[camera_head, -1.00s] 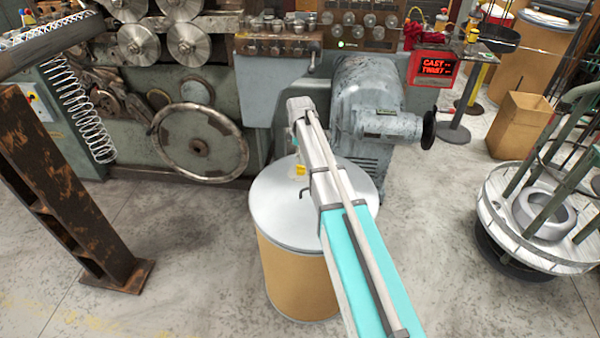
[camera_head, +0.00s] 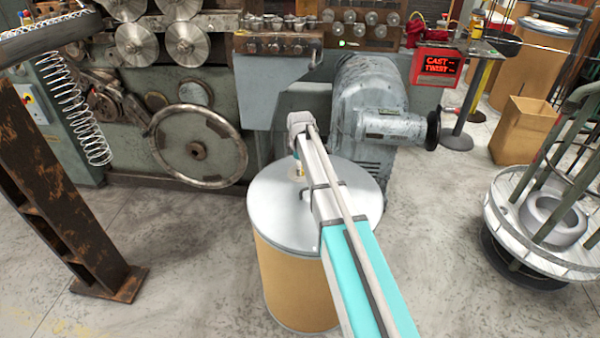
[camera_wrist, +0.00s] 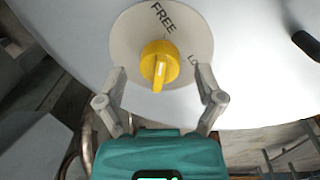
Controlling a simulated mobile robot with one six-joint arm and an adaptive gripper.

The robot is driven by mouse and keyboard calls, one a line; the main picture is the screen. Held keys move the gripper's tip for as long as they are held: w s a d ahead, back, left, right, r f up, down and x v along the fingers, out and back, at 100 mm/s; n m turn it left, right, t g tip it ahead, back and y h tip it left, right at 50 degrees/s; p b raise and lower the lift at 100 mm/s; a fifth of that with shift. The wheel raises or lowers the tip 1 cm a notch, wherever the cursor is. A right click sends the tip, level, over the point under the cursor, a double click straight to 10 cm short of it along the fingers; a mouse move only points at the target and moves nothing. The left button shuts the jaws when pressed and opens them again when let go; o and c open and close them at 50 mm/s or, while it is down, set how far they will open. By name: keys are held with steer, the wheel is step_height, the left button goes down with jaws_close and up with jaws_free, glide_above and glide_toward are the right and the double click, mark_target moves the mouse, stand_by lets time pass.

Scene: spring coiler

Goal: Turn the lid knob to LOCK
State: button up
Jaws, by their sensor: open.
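The yellow knob (camera_wrist: 159,65) sits on a round pale plate (camera_wrist: 125,40) on the drum's grey lid (camera_wrist: 80,30). The plate reads FREE, and a second word starting "LO" is partly hidden by my right finger. The knob's white mark lies on its lower half, on the side facing my gripper. My gripper (camera_wrist: 161,76) is open, with one finger on each side of the knob and visible space between; contact cannot be seen. In the head view the lid (camera_head: 270,205) tops a tan drum (camera_head: 290,275), and my arm mostly hides the knob (camera_head: 299,172).
A dark handle (camera_wrist: 306,45) stands on the lid at the right of the wrist view. A grey motor housing (camera_head: 365,100) stands close behind the drum. A coiling machine with a handwheel (camera_head: 198,150) is behind left. Open floor lies left of the drum.

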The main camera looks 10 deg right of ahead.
steer(key=shift+f, duration=0.35)
